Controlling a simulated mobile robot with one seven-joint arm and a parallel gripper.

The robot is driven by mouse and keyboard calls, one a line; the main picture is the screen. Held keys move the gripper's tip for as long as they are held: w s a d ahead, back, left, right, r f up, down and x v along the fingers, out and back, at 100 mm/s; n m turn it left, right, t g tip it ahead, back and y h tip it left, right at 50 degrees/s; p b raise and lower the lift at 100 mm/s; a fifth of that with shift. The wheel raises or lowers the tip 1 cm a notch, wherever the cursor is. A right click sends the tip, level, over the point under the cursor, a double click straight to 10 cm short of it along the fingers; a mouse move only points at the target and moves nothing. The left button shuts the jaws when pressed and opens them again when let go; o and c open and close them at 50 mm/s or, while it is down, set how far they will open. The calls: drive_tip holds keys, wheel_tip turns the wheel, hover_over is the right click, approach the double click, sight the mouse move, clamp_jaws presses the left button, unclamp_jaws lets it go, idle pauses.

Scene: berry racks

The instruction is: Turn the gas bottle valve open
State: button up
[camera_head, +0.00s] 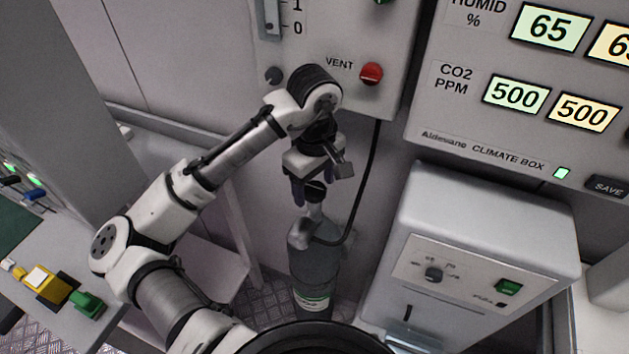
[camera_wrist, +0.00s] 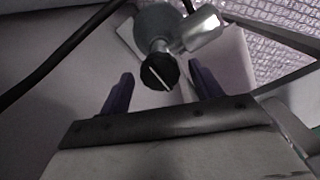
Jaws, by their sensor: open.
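The gas bottle (camera_head: 313,268) is a grey cylinder with a pale label, upright on the floor below the wall panel. Its valve has a metal body (camera_head: 302,232) and a dark round knob (camera_head: 314,191). In the wrist view the black knob (camera_wrist: 160,72) shows a pale line across its face, slanting. The metal valve body (camera_wrist: 200,30) lies behind it. My gripper (camera_head: 312,192) is above the valve, pointing down. In the wrist view its two purple fingers (camera_wrist: 160,90) are open, one on each side of the knob, with gaps visible and no contact clear.
A black hose (camera_head: 366,185) runs from the valve up to the wall panel with a red VENT knob (camera_head: 371,73). A white box (camera_head: 480,250) with a dial and green switch stands to the right. A bench (camera_head: 60,318) with coloured blocks is at left.

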drive_tip(key=c, duration=1)
drive_tip(key=shift+o, duration=0.2)
